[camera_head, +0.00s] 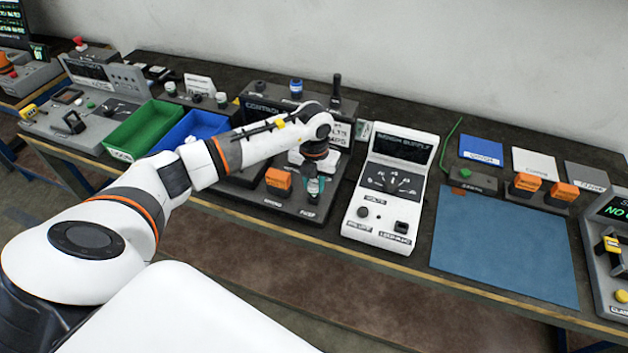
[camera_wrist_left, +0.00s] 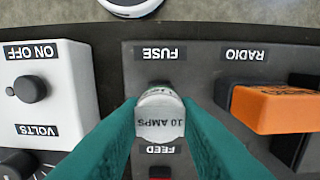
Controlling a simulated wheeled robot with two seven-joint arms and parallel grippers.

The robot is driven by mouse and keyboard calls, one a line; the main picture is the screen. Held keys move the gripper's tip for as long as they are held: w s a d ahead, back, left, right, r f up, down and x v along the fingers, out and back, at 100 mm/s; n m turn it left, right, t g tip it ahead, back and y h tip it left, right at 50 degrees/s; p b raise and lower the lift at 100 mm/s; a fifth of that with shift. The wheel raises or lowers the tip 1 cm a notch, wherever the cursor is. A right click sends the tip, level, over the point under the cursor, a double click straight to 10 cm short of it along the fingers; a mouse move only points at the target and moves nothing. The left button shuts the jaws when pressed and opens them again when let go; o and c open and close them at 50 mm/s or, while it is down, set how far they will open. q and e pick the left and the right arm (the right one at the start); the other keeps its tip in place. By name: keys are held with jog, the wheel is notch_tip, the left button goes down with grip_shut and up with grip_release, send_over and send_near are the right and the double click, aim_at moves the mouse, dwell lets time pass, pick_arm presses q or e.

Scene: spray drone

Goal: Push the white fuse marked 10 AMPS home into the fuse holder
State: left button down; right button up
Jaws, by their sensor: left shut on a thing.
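The white fuse (camera_wrist_left: 160,116) marked 10 AMPS is between the green fingertips of my left gripper (camera_wrist_left: 160,120) in the left wrist view. The gripper is shut on it. The fuse is over the panel spot between the FUSE and FEED labels. Its lower end and the fuse holder are hidden behind it, so I cannot tell how deep it sits. In the head view my left gripper (camera_head: 314,187) points down at the front right of the dark control unit (camera_head: 256,196). My right gripper is not in view.
An orange block (camera_wrist_left: 274,108) stands beside the fuse at the RADIO label; it also shows in the head view (camera_head: 278,181). The white bench supply (camera_head: 388,205) stands close to the right of my gripper. Farther right lies a bare blue mat (camera_head: 505,245).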

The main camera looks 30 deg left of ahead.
aim_at(314, 183)
pick_arm(q)
jog(key=shift+f+b, duration=0.85)
jog(key=shift+f, duration=0.25)
jog(key=c, duration=1)
grip_release()
notch_tip(314, 183, up, 12)
jog(key=shift+b, duration=1.25)
